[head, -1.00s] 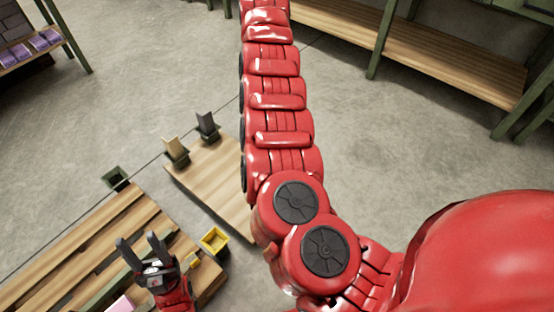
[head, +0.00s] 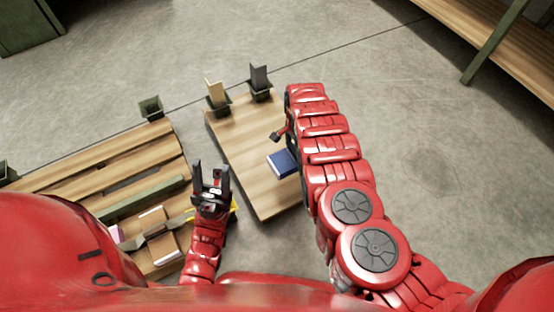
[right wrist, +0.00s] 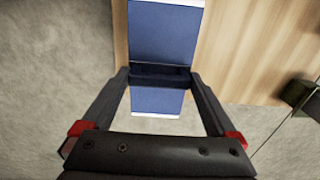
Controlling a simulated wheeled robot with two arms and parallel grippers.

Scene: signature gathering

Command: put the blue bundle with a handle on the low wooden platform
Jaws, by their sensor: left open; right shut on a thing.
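The low wooden platform (head: 255,190) lies on the floor in the middle of the head view. The blue bundle (head: 283,162) shows over its right part, partly hidden by my right arm. In the right wrist view, the blue bundle (right wrist: 165,32) has a dark handle (right wrist: 160,76) between the fingertips of my right gripper (right wrist: 160,80), which is shut on it. Wood shows beside the bundle, with concrete floor close by; I cannot tell whether it touches the platform. My left gripper (head: 211,170) is open and empty, left of the platform.
A slatted wooden pallet (head: 90,165) with small items lies at left. A wooden shelf (head: 510,60) is at the upper right. Concrete floor lies between.

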